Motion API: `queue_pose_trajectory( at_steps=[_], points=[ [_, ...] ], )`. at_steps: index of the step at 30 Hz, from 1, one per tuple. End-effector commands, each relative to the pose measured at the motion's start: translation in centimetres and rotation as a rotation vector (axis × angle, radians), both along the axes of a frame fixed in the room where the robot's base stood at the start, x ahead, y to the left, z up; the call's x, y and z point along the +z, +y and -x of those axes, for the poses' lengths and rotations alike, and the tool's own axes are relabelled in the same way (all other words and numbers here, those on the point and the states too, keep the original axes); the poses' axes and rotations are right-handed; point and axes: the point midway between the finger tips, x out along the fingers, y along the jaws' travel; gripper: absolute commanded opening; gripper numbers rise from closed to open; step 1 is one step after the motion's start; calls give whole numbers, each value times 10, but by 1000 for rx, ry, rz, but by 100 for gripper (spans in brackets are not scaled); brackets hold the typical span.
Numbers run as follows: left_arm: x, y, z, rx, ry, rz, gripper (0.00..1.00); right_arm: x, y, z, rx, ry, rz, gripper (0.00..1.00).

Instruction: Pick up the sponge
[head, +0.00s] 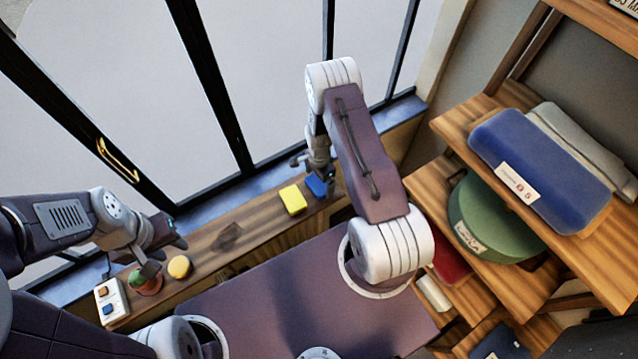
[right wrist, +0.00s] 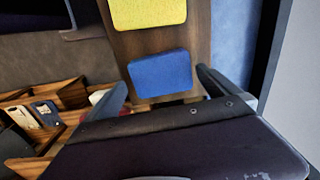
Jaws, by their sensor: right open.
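Two sponge-like blocks lie on the wooden ledge, one yellow (head: 293,199) and one blue (head: 316,186). In the right wrist view the blue block (right wrist: 160,75) lies between my open fingers, with the yellow block (right wrist: 148,12) just beyond it. My right gripper (head: 318,172) is open above the blue block and partly covers it in the head view; the wrist view also shows this gripper (right wrist: 160,92) empty. My left gripper (head: 162,258) is at the ledge's left end, over a small terracotta pot; its jaw opening is unclear.
On the ledge (head: 258,222) are a yellow round thing (head: 179,267), the pot (head: 146,283) with something green, and a white plate with coloured buttons (head: 110,298). Wooden shelves (head: 455,120) hold a blue case (head: 540,170) and a green round box (head: 490,220). Windows border the ledge.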

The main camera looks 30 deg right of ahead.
Motion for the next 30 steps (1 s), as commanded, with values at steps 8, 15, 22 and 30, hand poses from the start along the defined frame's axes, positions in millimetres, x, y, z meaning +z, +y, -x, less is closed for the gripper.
queue_pose_trajectory(
  at_steps=[8,15,22,30],
  points=[
    [7,0,0,0,0,0,36,-22,0,-1,0,-2,0,100],
    [6,0,0,0,0,0,36,-22,0,-1,0,-2,0,67],
    [7,0,0,0,0,0,36,-22,0,-1,0,-1,0,48],
    [0,0,0,0,0,0,36,-10,0,-2,0,-4,0,48]
  ],
)
